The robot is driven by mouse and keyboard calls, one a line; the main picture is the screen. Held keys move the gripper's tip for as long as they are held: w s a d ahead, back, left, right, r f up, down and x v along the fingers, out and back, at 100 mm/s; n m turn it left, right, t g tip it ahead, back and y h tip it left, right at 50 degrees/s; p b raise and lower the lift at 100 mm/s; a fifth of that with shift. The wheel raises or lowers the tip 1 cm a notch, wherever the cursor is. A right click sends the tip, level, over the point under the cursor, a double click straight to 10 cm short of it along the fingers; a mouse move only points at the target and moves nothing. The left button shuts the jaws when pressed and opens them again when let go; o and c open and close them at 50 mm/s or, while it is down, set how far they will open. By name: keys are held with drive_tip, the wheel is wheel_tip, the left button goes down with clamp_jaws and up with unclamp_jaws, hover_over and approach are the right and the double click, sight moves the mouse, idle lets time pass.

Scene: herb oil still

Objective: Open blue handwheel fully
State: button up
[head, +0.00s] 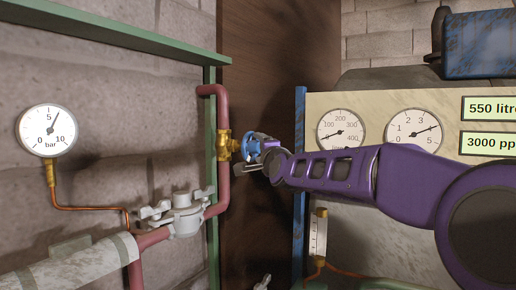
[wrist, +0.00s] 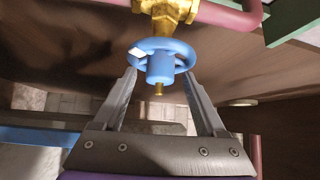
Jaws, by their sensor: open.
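The blue handwheel (wrist: 160,62) sits on a brass valve (wrist: 165,12) in the pink pipe. It has a white mark on the left of its rim in the wrist view. In the head view the handwheel (head: 253,146) shows small and partly hidden behind my gripper, beside the brass valve body (head: 224,146). My gripper (wrist: 159,78) is open, with one finger on each side of the handwheel. The fingertips are close to the rim; I cannot tell whether they touch it. In the head view my gripper (head: 262,160) reaches the wheel from the right.
A round bar gauge (head: 48,131) hangs at left. A grey flanged fitting (head: 182,214) sits on the pink pipe (head: 222,182) below the valve. A green post (head: 209,120) and a blue post (head: 299,185) flank the valve. A panel with dials (head: 375,105) stands at right behind my arm.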

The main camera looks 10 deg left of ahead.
clamp_jaws()
idle(0.4)
drive_tip(key=shift+f, duration=0.1)
drive_tip(key=n+t+y, duration=0.1)
drive_tip(key=n+y, duration=0.1)
drive_tip(key=n+t+y+b, duration=0.1)
drive_tip(key=n, duration=0.2)
drive_tip(key=n+y, duration=0.2)
drive_tip(key=n, duration=0.1)
drive_tip(key=shift+w+d+f+t+y, duration=0.15)
drive_tip(key=shift+f+t+y, duration=0.15)
drive_tip(key=shift+t, duration=0.1)
drive_tip(key=shift+n, duration=0.3)
